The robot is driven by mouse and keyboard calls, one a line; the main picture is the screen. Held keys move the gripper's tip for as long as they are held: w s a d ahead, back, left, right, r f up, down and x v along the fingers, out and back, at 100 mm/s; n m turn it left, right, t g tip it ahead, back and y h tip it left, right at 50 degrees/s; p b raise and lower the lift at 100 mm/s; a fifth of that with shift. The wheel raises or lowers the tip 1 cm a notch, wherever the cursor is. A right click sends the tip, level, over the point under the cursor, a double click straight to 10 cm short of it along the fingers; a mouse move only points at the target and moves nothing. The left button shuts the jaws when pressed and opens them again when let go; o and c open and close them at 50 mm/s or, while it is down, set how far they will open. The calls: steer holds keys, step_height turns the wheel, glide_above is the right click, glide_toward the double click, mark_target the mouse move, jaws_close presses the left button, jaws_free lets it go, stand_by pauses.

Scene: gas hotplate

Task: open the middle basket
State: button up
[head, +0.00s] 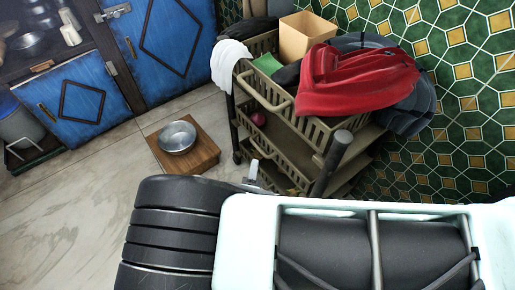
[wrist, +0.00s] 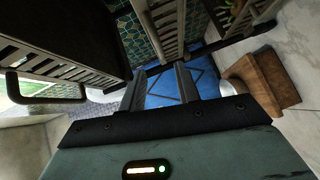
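An olive-brown trolley (head: 232,125) with slatted baskets stands in the head view, its top basket (head: 312,130) heaped with cloths. The middle basket (head: 285,140) sits below it, partly shaded, with a round dark red item (head: 258,118) showing inside. In the wrist view, the baskets appear tilted: one with a looped handle (wrist: 18,92) at left, and another slatted basket (wrist: 168,35) near the top centre. My gripper (wrist: 160,80) is open, with nothing visible between its fingers. It appears beside the trolley, apart from any handle. My arm hides the trolley's lower front in the head view.
A wooden stool (head: 190,158) with a metal bowl (head: 177,137) stands left of the trolley; the stool also shows in the wrist view (wrist: 270,85). Blue cabinets (head: 165,50) stand behind. A green tiled wall (head: 470,130) is at right.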

mark_target(258, 146)
steer(key=b+x, duration=0.1)
steer(key=x, duration=0.9)
steer(key=shift+b, duration=0.35)
jaws_close()
